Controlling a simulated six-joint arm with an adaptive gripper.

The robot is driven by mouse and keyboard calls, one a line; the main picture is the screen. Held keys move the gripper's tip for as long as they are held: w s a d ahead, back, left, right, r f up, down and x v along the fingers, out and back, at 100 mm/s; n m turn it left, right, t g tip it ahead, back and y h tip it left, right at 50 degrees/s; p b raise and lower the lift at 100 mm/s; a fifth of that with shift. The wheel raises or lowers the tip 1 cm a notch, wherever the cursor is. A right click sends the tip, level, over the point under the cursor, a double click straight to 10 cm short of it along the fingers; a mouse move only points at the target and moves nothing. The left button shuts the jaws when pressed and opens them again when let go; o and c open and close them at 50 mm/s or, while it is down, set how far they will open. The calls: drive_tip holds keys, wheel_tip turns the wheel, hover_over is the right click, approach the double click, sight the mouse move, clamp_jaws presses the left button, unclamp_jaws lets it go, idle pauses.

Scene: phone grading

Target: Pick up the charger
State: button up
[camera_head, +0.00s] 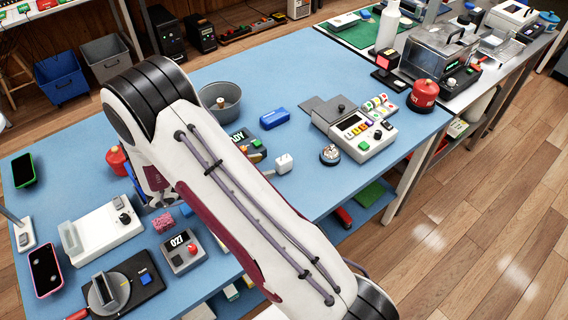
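A small white block with prongs, which looks like the charger (284,163), sits on the blue table, right of my arm's middle. Part of my gripper (158,197) shows at the left of my arm, low over the table beside a red canister. My arm hides much of it, and its fingertips cannot be made out clearly. The gripper is well to the left of the charger and apart from it. I cannot tell whether it is open or shut.
My arm crosses the blue table (235,75). A grey round pan (221,102), a blue case (274,118), a bell-like object (330,154) and a keypad machine (362,134) stand near the charger. Phones (45,270) and devices crowd the left side.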

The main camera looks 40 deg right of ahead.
sight(278, 162)
drive_tip(key=shift+x, duration=0.9)
drive_tip(key=shift+r+x, duration=0.2)
drive_tip(key=shift+x, duration=1.1)
drive_tip(key=shift+r+x, duration=0.15)
drive_tip(key=shift+x, duration=1.15)
drive_tip(key=shift+d, duration=0.15)
clamp_jaws()
